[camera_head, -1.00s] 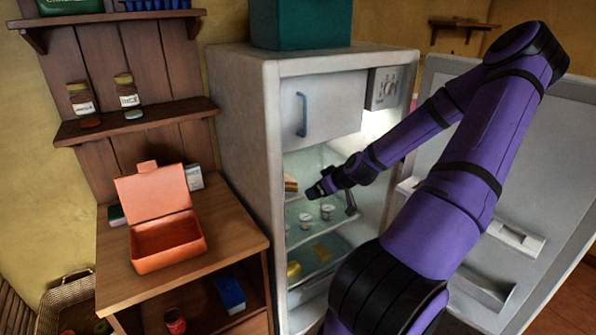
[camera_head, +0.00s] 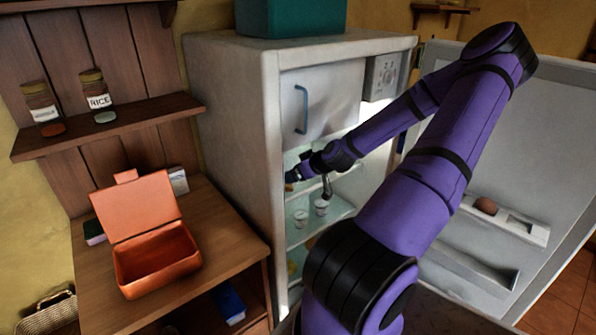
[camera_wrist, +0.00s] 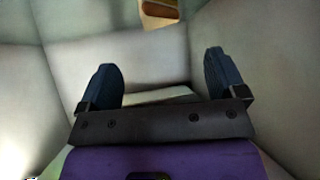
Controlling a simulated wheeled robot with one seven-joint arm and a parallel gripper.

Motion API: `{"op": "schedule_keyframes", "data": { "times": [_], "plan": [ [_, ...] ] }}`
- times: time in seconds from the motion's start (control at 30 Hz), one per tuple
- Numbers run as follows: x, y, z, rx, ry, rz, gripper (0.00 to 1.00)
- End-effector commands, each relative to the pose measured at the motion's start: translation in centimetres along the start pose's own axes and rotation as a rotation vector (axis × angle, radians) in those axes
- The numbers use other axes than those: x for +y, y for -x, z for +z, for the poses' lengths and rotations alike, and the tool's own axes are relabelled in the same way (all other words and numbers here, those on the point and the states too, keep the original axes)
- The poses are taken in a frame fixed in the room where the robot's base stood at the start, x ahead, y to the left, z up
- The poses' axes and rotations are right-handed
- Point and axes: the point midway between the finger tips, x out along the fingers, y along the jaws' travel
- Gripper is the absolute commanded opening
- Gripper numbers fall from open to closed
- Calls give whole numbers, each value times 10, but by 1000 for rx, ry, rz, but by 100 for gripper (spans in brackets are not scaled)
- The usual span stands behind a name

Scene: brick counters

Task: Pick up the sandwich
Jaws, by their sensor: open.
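My gripper (camera_head: 292,177) is inside the open fridge (camera_head: 238,130), at the upper shelf near its left wall. In the wrist view my gripper (camera_wrist: 160,62) is open, with its two dark fingers wide apart and nothing between them. A brown and tan piece, apparently the sandwich (camera_wrist: 160,9), shows at the top edge of the wrist view, ahead of the fingertips and apart from them. Most of it is cut off there. In the head view only a small tan bit (camera_head: 289,187) shows by my gripper; the fridge's front edge and my gripper hide the rest.
White cups (camera_head: 321,207) stand on the shelf below my arm. The fridge door (camera_head: 490,170) is open at right, with a brown round item (camera_head: 486,206) in its rack. An open orange lunchbox (camera_head: 157,262) sits on the wooden counter (camera_head: 222,232) at left.

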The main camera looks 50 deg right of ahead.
Motion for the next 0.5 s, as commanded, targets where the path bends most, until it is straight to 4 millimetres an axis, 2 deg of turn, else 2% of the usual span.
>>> {"op": "schedule_keyframes", "data": {
  "times": [0.17, 0.5],
  "plan": [
    [0, -15, 0, 1, -1, -2, 90],
    [-1, -70, 0, 0, -1, -3, 90]
  ]
}}
